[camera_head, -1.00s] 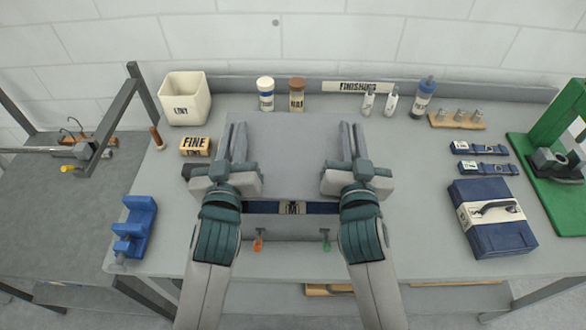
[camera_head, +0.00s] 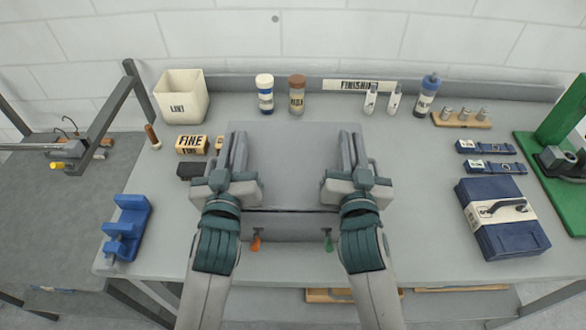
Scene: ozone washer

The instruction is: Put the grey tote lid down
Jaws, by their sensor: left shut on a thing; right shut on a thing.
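The grey tote lid (camera_head: 290,160) is a flat grey panel lying between my two grippers. My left gripper (camera_head: 238,150) is shut on its left edge, and my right gripper (camera_head: 349,150) is shut on its right edge. The lid covers the top of the grey tote (camera_head: 290,226), whose front wall shows below it with an orange latch (camera_head: 256,243) and a green latch (camera_head: 328,243). A thin dark line runs between the lid's near edge and the tote's front wall. I cannot tell whether the lid fully touches the rim. The tote's inside is hidden.
A FINE block (camera_head: 192,144) and a dark block (camera_head: 190,170) lie close left of the lid. A LINT bin (camera_head: 182,97) and bottles (camera_head: 297,94) stand behind. A navy case (camera_head: 501,218) lies at right.

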